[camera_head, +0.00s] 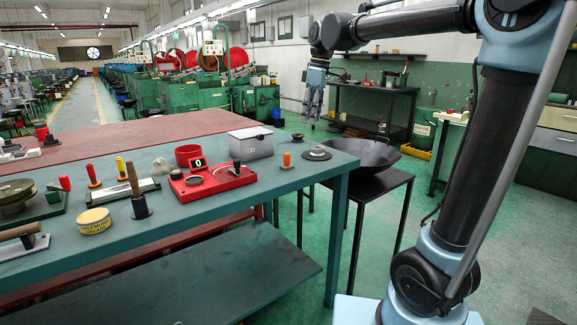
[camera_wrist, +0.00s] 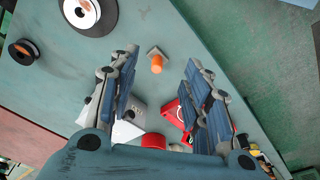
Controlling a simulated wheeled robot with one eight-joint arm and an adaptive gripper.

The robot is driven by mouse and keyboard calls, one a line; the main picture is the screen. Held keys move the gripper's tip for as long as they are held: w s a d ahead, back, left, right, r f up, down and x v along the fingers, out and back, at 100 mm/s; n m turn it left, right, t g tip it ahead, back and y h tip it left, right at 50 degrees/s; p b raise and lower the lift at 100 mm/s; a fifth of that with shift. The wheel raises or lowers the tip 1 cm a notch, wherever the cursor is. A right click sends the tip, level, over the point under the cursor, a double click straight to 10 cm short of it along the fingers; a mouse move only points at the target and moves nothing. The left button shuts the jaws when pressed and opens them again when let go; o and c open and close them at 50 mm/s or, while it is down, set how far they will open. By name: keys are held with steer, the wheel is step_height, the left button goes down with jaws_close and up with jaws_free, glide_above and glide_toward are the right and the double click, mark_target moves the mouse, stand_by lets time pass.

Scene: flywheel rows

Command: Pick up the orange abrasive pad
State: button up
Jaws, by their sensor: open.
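The orange abrasive pad (camera_head: 286,158) appears as a small upright orange piece on a grey base near the right end of the teal bench (camera_head: 215,230). In the wrist view the orange pad (camera_wrist: 157,64) shows between the two finger lines, by their tips, on a square grey base. My gripper (camera_head: 311,120) hangs pointing down in the head view, visually above and slightly right of the pad. Its fingers (camera_wrist: 160,58) are spread open with nothing between them. No contact with the pad shows.
A grey box (camera_head: 250,143) and a red device (camera_head: 212,182) stand left of the pad. A dark disc with a pale top (camera_head: 317,153) lies close to its right. A wide dark bowl (camera_head: 358,152) sits on a stand beyond the bench end.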

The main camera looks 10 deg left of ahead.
steer(key=r+n, duration=0.2)
glide_above(287, 155)
steer(key=w+d, duration=0.2)
steer(key=d, duration=0.1)
steer(key=a, duration=0.1)
steer(key=f, duration=0.4)
steer(key=a+f, duration=0.1)
steer(key=f, duration=0.7)
steer(key=shift+s+a+f, duration=0.15)
steer(key=shift+s+a, duration=0.05)
steer(key=shift+a, duration=0.2)
steer(key=shift+s+a+f, duration=0.1)
steer(key=shift+s+f, duration=0.05)
steer(key=shift+f, duration=1.2)
steer(key=shift+s+a+f, duration=0.1)
steer(key=shift+f, duration=1.25)
jaws_close()
